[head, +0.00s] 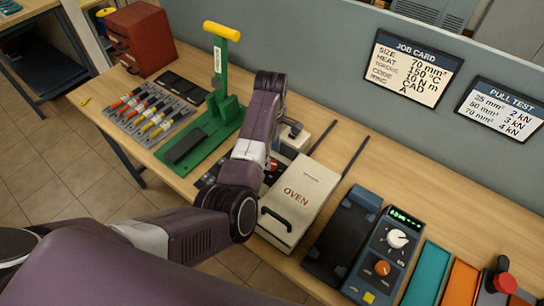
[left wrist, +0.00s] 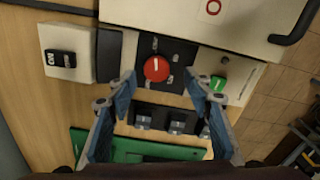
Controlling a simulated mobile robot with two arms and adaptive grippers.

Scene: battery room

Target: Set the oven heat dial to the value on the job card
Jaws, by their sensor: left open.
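The oven (head: 300,196) is a cream box on the bench with a dark front handle. Its heat dial is a round red knob (left wrist: 156,69) on a black plate in the left wrist view; the red knob also shows partly behind my arm in the head view (head: 272,165). I cannot read its setting. My left gripper (left wrist: 162,86) is open and empty, its blue-grey fingertips apart near the dial, one to each side below it. The job card (head: 412,66) on the back panel reads heat 150 °C. My right gripper is not in view.
A white switch box (left wrist: 62,60) and a green button (left wrist: 217,84) flank the dial. A green lever press (head: 212,118) stands left of the oven. A dark unit with knobs (head: 385,250) and coloured trays stand to its right. A pull test card (head: 502,108) hangs behind.

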